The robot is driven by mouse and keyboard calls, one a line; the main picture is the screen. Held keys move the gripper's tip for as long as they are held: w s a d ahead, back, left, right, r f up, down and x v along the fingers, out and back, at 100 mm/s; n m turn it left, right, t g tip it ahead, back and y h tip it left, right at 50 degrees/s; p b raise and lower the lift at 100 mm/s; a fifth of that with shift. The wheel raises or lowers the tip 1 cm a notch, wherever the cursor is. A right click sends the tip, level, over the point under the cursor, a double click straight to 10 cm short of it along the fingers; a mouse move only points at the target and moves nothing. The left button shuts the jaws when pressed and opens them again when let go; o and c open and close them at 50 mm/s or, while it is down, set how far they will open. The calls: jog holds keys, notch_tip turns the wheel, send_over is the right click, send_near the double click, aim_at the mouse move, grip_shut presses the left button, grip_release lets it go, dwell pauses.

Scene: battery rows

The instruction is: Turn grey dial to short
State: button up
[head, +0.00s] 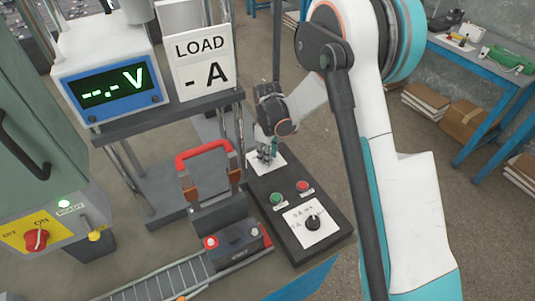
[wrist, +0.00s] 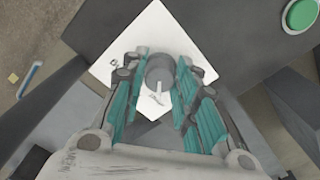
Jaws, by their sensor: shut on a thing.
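The grey dial (wrist: 160,71) sits on a white label plate (wrist: 133,31) in the wrist view, with a pale pointer mark on it. My gripper (wrist: 161,84) has its teal fingers on both sides of the dial and is shut on it. In the head view my gripper (head: 267,153) points down at the far end of the dark control box (head: 328,235), over the white plate there. The dial is hidden behind the fingers in that view. The plate's lettering is mostly covered, so I cannot read which setting the dial points to.
The box also carries a green button (head: 278,198), a red button (head: 303,186) and a black knob (head: 313,222). A red-handled clamp fixture (head: 203,151) and a battery (head: 237,244) stand to the left. A voltmeter (head: 108,92) and LOAD sign (head: 203,62) are behind.

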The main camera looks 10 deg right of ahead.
jog(key=o, duration=1.1)
jog(key=shift+c, duration=0.2)
notch_tip(320, 180, up, 12)
